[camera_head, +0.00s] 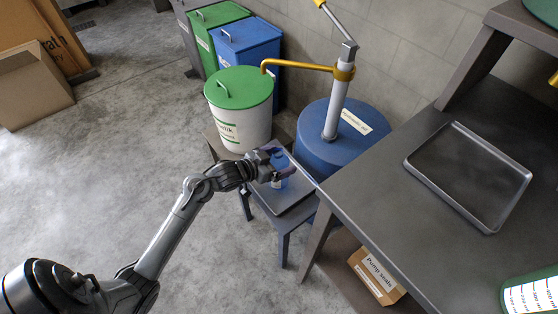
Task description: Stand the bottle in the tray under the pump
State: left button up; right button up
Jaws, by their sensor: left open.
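A small blue bottle (279,160) stands upright at the tray (298,194), partly hidden by my left gripper (283,174). The tray is metal and rests on a low dark stool. My left gripper is open, with its fingers at the bottle; whether they touch it I cannot tell. The pump (337,100) rises from a blue drum (342,150) behind the tray. Its yellow spout (300,66) reaches left, and its downturned end is above and behind the bottle. My right gripper is not in view.
A white bin with a green lid (240,88) stands behind my left gripper. A dark workbench (390,200) at right bears an empty metal tray (410,165) and a green graduated container (530,292). A "Pump seals" box (376,275) sits below.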

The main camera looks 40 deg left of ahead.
pick_arm(q)
jog(key=p+v, duration=0.5)
jog(key=v, duration=0.5)
jog(key=s+d+f+g+y, duration=0.2)
jog(key=s+d+g, duration=0.7)
jog(key=s+d, duration=0.5)
jog(key=s, duration=0.5)
jog(key=shift+d+f+n+g+y, duration=0.25)
jog(key=shift+d+n+g+y, duration=0.05)
jog(key=shift+d+y, duration=0.1)
jog(key=shift+w, duration=0.1)
notch_tip(320, 180, up, 56)
jog(key=p, duration=5.6)
jog(key=shift+f, duration=0.2)
